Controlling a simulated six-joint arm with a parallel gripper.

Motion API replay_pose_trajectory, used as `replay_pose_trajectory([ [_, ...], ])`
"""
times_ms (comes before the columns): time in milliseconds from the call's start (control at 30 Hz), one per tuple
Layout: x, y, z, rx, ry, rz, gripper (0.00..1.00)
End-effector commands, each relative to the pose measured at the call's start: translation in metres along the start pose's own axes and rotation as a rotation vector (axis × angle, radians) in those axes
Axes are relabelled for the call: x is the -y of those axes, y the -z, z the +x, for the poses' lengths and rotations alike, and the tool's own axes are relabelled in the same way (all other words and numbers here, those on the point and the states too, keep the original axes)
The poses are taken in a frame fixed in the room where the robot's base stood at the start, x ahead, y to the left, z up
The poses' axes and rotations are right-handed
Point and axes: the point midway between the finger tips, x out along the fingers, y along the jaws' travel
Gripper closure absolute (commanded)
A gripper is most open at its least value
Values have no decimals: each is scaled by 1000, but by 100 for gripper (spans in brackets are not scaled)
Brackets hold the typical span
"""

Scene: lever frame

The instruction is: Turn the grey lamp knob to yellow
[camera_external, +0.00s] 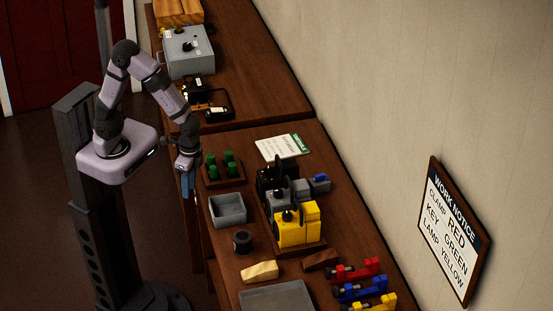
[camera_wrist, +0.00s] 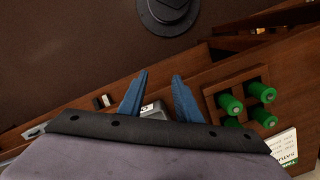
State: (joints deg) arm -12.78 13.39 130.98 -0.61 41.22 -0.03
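A grey box (camera_external: 178,57) with a dark knob (camera_external: 188,46) and small white labels on it stands on the far table, at the upper left of the external view. I cannot tell if this is the lamp knob, nor read its setting. A grey unit (camera_external: 279,203) with dark upright parts also stands beside a yellow unit (camera_external: 297,228) on the near table. My gripper (camera_external: 188,190) hangs at the near table's left edge, well apart from both. In the wrist view its two blue fingers (camera_wrist: 157,95) are spread, with nothing clearly held between them.
A wooden rack (camera_wrist: 235,85) with several green pegs (camera_external: 222,164) is just right of my gripper. A grey bin (camera_external: 228,222) and black cylinder (camera_external: 242,242) lie nearer the camera. A notice (camera_external: 455,232) on the wall reads lamp yellow. Red, blue and yellow clamp-like pieces (camera_external: 360,290) sit lower right.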

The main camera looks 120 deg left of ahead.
Motion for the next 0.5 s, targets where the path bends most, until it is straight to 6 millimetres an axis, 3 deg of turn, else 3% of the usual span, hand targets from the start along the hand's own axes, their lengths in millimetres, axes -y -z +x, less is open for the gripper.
replay_pose_trajectory([
  [167,0,0,-13,-5,0,0,69],
  [500,0,-6,-83,-8,0,-1,69],
])
